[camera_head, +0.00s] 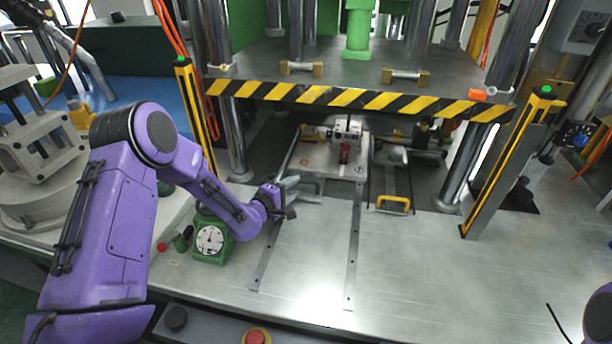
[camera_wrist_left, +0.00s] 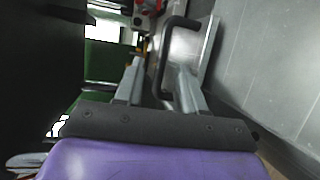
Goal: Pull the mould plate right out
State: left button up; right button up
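The mould plate (camera_head: 320,157) is a pale metal plate under the press, between two dark rails, with small blocks and a red part on top. In the left wrist view, a metal plate (camera_wrist_left: 201,52) carries a dark U-shaped handle (camera_wrist_left: 166,62). My left gripper (camera_head: 292,188) is at the plate's front left corner. In the wrist view its two fingers (camera_wrist_left: 160,68) stand apart, with the handle's bar between them in the picture. I cannot tell whether they touch it. My right gripper is out of view.
A striped press platen (camera_head: 350,97) hangs above the plate. Yellow-and-black posts (camera_head: 196,118) (camera_head: 508,160) flank the opening. A green dial gauge (camera_head: 211,238) stands close under my left forearm. A yellow handle (camera_head: 393,205) is to the right. The bench front (camera_head: 320,265) is clear.

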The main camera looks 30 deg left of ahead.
aim_at(300, 182)
pick_arm(q)
jog(key=p+x, duration=0.1)
jog(key=x, duration=0.6)
jog(key=shift+w+f, duration=0.15)
jog(key=shift+f, duration=0.05)
jog(key=shift+r, duration=0.1)
jog(key=shift+c, duration=0.3)
grip_shut()
jog(key=shift+d, duration=0.1)
